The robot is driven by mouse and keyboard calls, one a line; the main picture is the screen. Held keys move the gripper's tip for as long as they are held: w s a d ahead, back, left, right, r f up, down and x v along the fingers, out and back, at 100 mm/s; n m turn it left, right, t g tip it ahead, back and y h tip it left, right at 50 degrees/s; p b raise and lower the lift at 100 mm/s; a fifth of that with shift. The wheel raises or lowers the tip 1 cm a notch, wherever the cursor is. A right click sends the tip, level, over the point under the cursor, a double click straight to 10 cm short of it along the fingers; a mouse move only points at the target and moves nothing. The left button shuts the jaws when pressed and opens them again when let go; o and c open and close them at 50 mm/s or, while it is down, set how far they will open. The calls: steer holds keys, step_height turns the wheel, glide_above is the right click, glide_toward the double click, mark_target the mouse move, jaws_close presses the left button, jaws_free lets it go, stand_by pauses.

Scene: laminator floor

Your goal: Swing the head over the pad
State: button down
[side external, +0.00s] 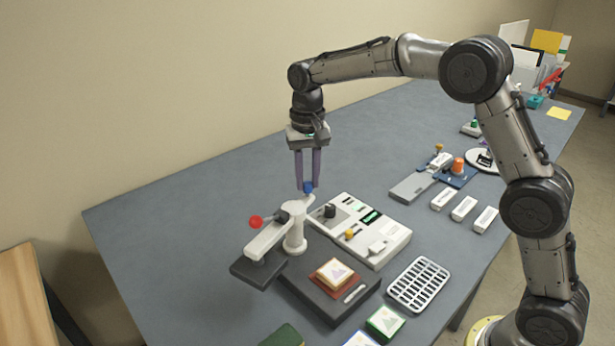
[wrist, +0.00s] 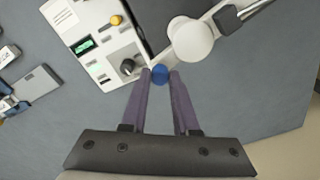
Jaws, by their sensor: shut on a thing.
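The swing head is a white arm (side external: 268,238) on a white post (side external: 295,238), with a dark flat plate (side external: 257,271) under its outer end. This plate is to the left of the pad, not above it. The pad area is a dark base (side external: 318,308) bearing a reddish square and a cream card (side external: 334,271) with a triangle print. A blue knob (side external: 308,187) sits on a short lever on the far side of the post. My gripper (side external: 308,184) points down with its fingers closed around the knob. In the wrist view the knob (wrist: 160,74) is between the fingertips.
A white control panel (side external: 362,232) with a black dial and yellow knob stands right of the post. A slotted white rack (side external: 418,284) and a green-edged card (side external: 385,322) are near the front. A red disc (side external: 256,221) shows behind the arm. The table's back left is clear.

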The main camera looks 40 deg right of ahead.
steer(key=shift+w+r+n, duration=0.1)
steer(key=shift+w+n, duration=0.1)
steer(key=shift+n, duration=0.1)
steer(key=w+a+n, duration=0.4)
steer(key=a+n, duration=0.1)
steer(key=n, duration=0.9)
steer(key=shift+a, duration=0.25)
steer(key=shift+n, duration=0.3)
steer(key=c, duration=0.7)
jaws_free()
steer(key=shift+s, duration=0.1)
steer(key=shift+o, duration=0.2)
steer(key=shift+r, duration=0.1)
step_height(320, 180, up, 14)
steer(key=shift+f, duration=0.2)
